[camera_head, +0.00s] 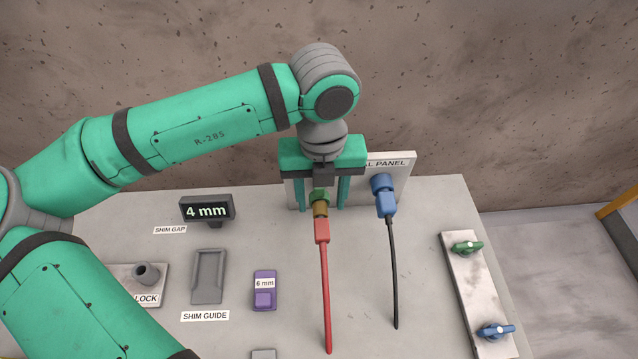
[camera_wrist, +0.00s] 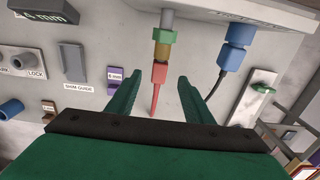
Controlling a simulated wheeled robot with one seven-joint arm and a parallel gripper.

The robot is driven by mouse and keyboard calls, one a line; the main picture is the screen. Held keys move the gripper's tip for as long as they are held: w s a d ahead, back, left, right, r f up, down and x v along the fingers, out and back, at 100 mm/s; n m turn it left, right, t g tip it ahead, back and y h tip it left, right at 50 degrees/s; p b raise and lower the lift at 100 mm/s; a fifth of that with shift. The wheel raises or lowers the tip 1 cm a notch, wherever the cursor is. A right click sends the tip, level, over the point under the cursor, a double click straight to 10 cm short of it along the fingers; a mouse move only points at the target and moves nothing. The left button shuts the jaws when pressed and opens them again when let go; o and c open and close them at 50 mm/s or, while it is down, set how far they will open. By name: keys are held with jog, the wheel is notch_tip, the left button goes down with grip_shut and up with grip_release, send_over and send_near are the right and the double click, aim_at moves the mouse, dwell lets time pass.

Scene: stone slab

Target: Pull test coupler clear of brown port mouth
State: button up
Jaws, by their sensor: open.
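The red coupler (camera_head: 322,231), on a red cable, meets the lower end of the brown port mouth (camera_head: 320,210) with no gap that I can see. A green ring (camera_head: 320,194) sits above the brown part. In the wrist view the red coupler (camera_wrist: 159,74), brown port mouth (camera_wrist: 162,51) and green ring (camera_wrist: 165,36) are in line. My gripper (camera_head: 321,207) is open, pointing down at the panel. Its fingers, also in the wrist view (camera_wrist: 159,80), stand apart on either side of this line and hold nothing. The coupler's inner end is hidden.
A blue plug (camera_head: 386,204) with a black cable sits in a blue port just right of my gripper. A valve plate (camera_head: 470,280) lies far right. A purple 6 mm shim (camera_head: 264,292) and shim guide (camera_head: 208,277) are left. Slab between the cables is clear.

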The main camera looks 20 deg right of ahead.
aim_at(321, 225)
jog(key=f, duration=0.5)
jog(key=s+f, duration=0.1)
jog(key=f, duration=0.1)
jog(key=shift+a+f, duration=0.15)
jog(key=shift+f, duration=0.25)
jog(key=shift+w+f, duration=0.1)
jog(key=shift+f, duration=0.65)
grip_shut()
